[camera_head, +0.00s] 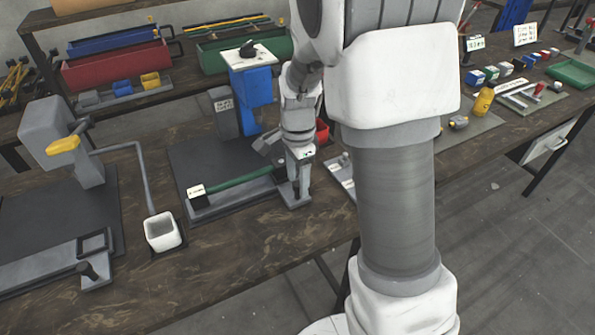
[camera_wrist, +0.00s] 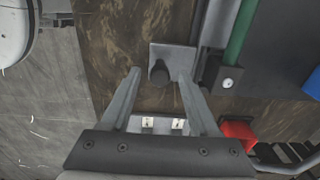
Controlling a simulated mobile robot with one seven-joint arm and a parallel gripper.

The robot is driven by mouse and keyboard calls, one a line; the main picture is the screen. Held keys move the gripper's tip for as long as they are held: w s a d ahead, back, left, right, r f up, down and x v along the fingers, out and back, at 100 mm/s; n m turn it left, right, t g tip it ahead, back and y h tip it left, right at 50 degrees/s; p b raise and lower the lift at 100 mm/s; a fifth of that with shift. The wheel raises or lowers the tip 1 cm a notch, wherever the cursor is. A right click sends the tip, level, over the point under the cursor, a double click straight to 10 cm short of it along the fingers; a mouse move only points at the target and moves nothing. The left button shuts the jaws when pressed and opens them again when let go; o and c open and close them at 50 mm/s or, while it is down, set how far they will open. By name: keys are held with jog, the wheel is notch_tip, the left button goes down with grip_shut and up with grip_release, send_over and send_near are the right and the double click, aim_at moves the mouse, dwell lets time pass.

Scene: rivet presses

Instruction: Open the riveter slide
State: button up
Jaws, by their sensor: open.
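The riveter has a blue body (camera_head: 252,88) above a dark base plate, with a grey slide along its front edge. A green strip (camera_head: 235,186) runs along the slide, and it also shows in the wrist view (camera_wrist: 240,32). At the slide's right end is a grey end plate (camera_wrist: 166,50) with a dark round knob (camera_wrist: 159,74). My gripper (camera_head: 300,186) points down over this right end. In the wrist view my open gripper (camera_wrist: 159,77) has one finger on each side of the knob. I cannot tell whether either finger touches it.
A second press (camera_head: 50,128) stands at the left, with a white cup (camera_head: 162,231) between the two. A red bin (camera_wrist: 238,132) lies close to the gripper. My arm hides part of the table. Open floor (camera_head: 500,240) lies in front.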

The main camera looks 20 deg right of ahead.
notch_tip(320, 180, up, 17)
jog(key=p, duration=0.3)
jog(key=shift+r+p, duration=0.2)
jog(key=shift+p, duration=0.15)
jog(key=s+r+n+t+p, duration=0.2)
jog(key=s+r+n, duration=0.3)
jog(key=s+n, duration=0.3)
jog(key=s+a+r+n+t+p, duration=0.1)
jog(key=s+r+n+t+p, duration=0.2)
jog(key=s, duration=0.8)
jog(key=shift+r+n+t+p, duration=0.3)
jog(key=shift+r+n, duration=0.9)
jog(key=shift+n, duration=1.2)
